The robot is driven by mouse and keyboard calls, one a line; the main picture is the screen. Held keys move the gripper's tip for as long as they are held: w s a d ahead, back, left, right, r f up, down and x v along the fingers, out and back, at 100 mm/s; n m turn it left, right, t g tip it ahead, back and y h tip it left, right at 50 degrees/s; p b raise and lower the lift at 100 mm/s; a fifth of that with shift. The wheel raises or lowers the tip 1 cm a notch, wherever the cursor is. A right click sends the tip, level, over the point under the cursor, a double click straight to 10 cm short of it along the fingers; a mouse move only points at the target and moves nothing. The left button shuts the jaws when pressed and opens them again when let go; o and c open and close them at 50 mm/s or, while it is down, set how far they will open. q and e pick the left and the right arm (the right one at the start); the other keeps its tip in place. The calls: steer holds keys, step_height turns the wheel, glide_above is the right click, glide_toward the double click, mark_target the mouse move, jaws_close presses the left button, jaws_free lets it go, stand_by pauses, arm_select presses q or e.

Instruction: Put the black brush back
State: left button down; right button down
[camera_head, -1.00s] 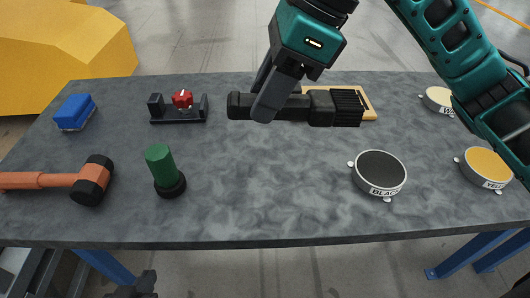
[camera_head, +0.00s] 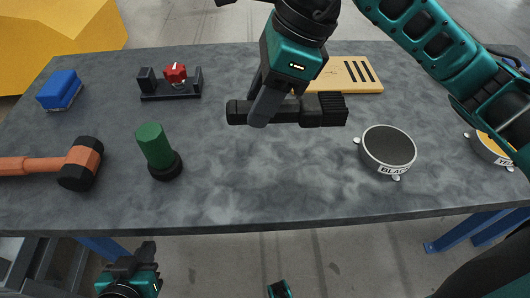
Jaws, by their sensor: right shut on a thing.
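The black brush (camera_head: 310,111) has a thick dark handle on the left and a ribbed bristle block on the right. My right gripper (camera_head: 263,107) is shut on its handle and holds it level, seemingly above the table. A round pot (camera_head: 388,147) with black contents and a label reading roughly "BLACK" stands to the lower right of the brush. A wooden slotted block (camera_head: 348,72) lies behind the brush. My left gripper (camera_head: 134,262) is low in front of the table, and its finger opening is unclear.
The grey table (camera_head: 240,190) also holds a mallet (camera_head: 65,163), a green-handled stamp-like piece (camera_head: 155,148), a blue block (camera_head: 59,90) and a black stand with a red part (camera_head: 174,78). A yellow pot (camera_head: 492,147) is partly behind my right arm. The middle front is clear.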

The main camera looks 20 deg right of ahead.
step_height(320, 180, down, 8)
steer(key=shift+r+b, duration=0.2)
steer(key=shift+b, duration=0.4)
step_height(320, 180, down, 4)
steer(key=shift+r+b, duration=0.1)
steer(key=shift+b, duration=0.45)
steer(key=c, duration=0.7)
jaws_free()
